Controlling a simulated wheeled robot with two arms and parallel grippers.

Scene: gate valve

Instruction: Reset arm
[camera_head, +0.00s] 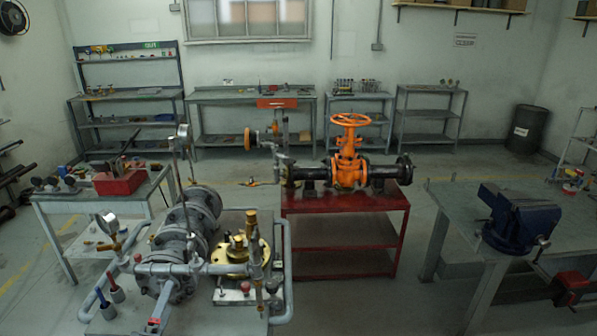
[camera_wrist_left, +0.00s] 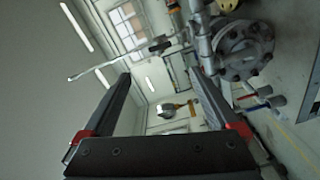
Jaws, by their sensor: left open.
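My left gripper (camera_wrist_left: 160,69) shows in the left wrist view, with two dark fingers spread apart and red parts near their bases. Nothing is between the fingers. I cannot make out either gripper clearly in the head view. The orange gate valve (camera_head: 349,165) with its orange handwheel (camera_head: 351,120) stands upright on a black pipe on the red table (camera_head: 345,203). In the left wrist view, a grey flanged pipe (camera_wrist_left: 245,52) shows tilted beyond the right finger, apart from it as far as I can tell.
A grey flanged pipe assembly (camera_head: 185,235) with gauges and a brass valve (camera_head: 240,250) fills the near left. A blue vise (camera_head: 518,218) sits on the right bench (camera_head: 455,205). Shelves line the back wall. Open floor lies between the red table and the right bench.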

